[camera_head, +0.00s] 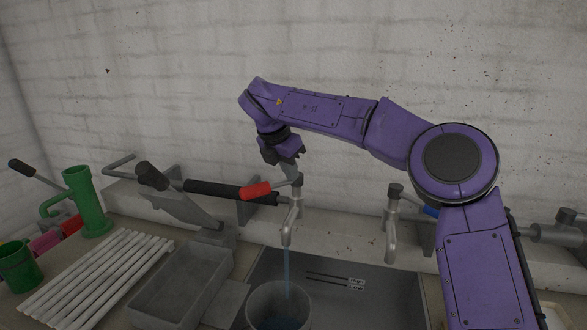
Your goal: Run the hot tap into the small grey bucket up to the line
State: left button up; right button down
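The hot tap (290,220) has a red lever (256,190) swung out to the left. A thin bluish stream (287,270) runs from its spout into the grey bucket (263,297) in the sink. Bluish water (280,323) shows low inside; the bottom edge cuts the bucket off, and I cannot make out a fill line on it. My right gripper (288,162) points down just above the tap's top, near the lever's pivot. The gap between its fingers is unclear, and so is any contact. My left gripper is out of view.
A blue-levered tap (392,225) stands right, partly behind my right arm. Two labelled dark lines (335,280) mark the sink (390,300). A grey tray (180,285), white slatted rack (95,280), green pump (88,205) and green mug (18,268) stand left. The brick wall is close behind.

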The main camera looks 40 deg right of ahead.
jog(key=c, duration=1.4)
grip_release()
jog(key=shift+d, duration=0.1)
